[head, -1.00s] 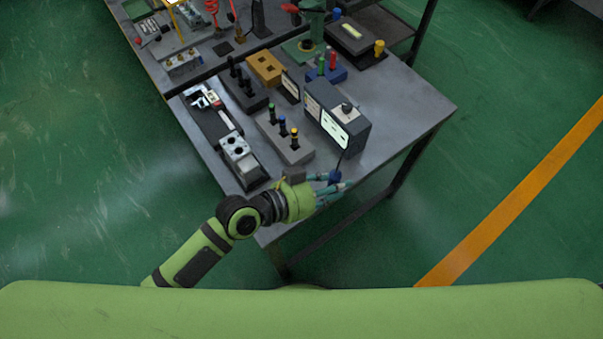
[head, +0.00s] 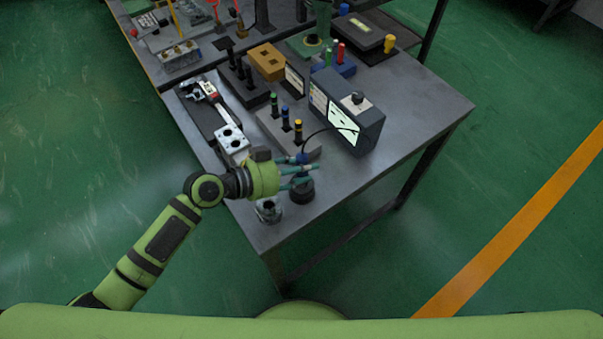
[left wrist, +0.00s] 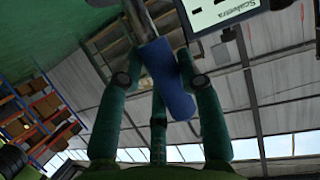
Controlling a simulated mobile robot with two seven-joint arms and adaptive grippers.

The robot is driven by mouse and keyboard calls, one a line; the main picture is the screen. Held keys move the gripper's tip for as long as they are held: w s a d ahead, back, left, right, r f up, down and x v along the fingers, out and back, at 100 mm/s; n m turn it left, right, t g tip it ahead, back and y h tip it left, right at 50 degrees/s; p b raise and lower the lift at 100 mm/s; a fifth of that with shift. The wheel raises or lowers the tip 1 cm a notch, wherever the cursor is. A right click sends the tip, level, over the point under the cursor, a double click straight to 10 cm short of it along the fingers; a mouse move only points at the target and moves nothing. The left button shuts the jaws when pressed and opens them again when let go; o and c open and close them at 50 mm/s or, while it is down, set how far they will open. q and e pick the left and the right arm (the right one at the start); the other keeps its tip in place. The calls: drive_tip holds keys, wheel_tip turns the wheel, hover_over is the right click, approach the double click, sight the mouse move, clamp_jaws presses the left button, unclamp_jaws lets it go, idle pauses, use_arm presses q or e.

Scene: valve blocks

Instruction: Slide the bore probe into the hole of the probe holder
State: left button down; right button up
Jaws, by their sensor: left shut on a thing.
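My left gripper (head: 300,172) is over the near end of the table. It is shut on the bore probe, whose blue handle (head: 302,158) shows between the teal fingers. In the left wrist view, the blue handle (left wrist: 167,82) lies between the fingers, with a metal shaft (left wrist: 140,20) beyond it. A dark cable runs from the probe to the screen unit. A black round block (head: 302,190), which looks like the probe holder, stands just below the fingers. Its hole and the probe's tip cannot be made out. My right gripper is not in view.
A metal ring piece (head: 268,211) stands by the table's near edge. The screen unit (head: 347,118) is behind the gripper. A grey block with several coloured-top plugs (head: 287,128) and a caliper case (head: 207,110) stand further back. The right part of the table is clear.

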use_arm(q)
drive_tip(key=shift+w+f, duration=0.1)
drive_tip(key=shift+f, duration=0.05)
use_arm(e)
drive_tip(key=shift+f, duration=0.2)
use_arm(q)
drive_tip(key=shift+f, duration=0.1)
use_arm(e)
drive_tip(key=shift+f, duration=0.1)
use_arm(q)
drive_tip(key=shift+f, duration=0.15)
drive_tip(key=c, duration=0.8)
unclamp_jaws()
drive_tip(key=shift+c, duration=0.2)
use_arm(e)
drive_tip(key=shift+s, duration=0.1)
use_arm(q)
drive_tip(key=shift+r, duration=0.35)
drive_tip(key=b+v, duration=0.3)
drive_tip(key=v, duration=0.9)
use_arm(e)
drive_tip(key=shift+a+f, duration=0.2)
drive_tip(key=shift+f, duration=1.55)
use_arm(q)
drive_tip(key=shift+f, duration=0.15)
